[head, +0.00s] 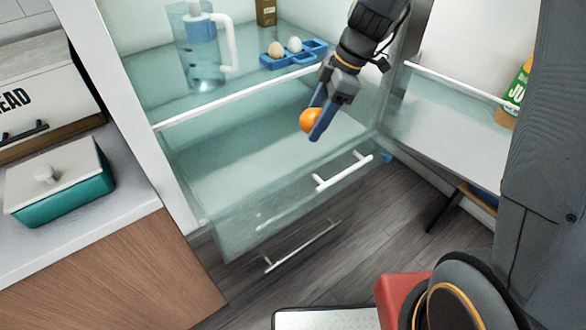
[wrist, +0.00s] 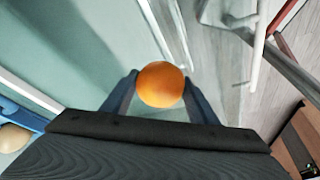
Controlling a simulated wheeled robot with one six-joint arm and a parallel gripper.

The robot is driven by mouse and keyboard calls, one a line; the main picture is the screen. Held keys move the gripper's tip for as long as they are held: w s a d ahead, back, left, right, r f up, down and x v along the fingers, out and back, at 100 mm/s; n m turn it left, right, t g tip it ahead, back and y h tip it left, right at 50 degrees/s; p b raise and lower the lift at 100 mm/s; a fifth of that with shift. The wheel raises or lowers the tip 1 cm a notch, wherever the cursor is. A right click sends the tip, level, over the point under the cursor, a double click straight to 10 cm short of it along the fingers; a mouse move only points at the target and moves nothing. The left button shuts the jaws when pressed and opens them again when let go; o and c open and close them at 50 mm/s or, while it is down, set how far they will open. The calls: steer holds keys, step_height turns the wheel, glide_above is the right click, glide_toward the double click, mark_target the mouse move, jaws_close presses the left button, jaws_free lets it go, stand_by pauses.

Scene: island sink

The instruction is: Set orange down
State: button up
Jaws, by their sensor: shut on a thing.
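The orange (head: 311,120) is a small round fruit held between the blue fingers of my gripper (head: 319,119). In the wrist view the orange (wrist: 160,84) sits between the two fingertips, one at each side. My gripper is shut on it and points down. It is over a pulled-out clear drawer (head: 262,192) of the open fridge, near the drawer's right side. The drawer looks empty. How high the orange is above the drawer floor is hard to tell.
Above the drawer, a glass shelf (head: 160,95) holds a pitcher (head: 203,55) and a blue egg tray (head: 280,60) with eggs. The open fridge door (head: 440,110) at the right carries a juice bottle (head: 517,85). A counter with a teal box (head: 66,198) stands left.

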mark_target(305, 131)
steer(key=a+f+n, duration=0.1)
steer(key=s+a+f, duration=0.1)
steer(key=f, duration=0.1)
steer(key=shift+a+n+g+b, duration=0.25)
steer(key=shift+n+g+b, duration=0.05)
steer(key=shift+n+b, duration=0.1)
step_height(305, 131, down, 5)
steer(key=shift+s+a+r+p, duration=0.1)
steer(key=shift+p, duration=0.3)
steer(key=shift+f+p, duration=0.35)
steer(key=shift+f, duration=2.2)
steer(key=shift+f, duration=0.15)
steer(key=o, duration=1.1)
steer(key=shift+o, duration=0.2)
steer(key=shift+r, duration=0.25)
steer(key=b+v, duration=0.2)
steer(key=v, duration=1)
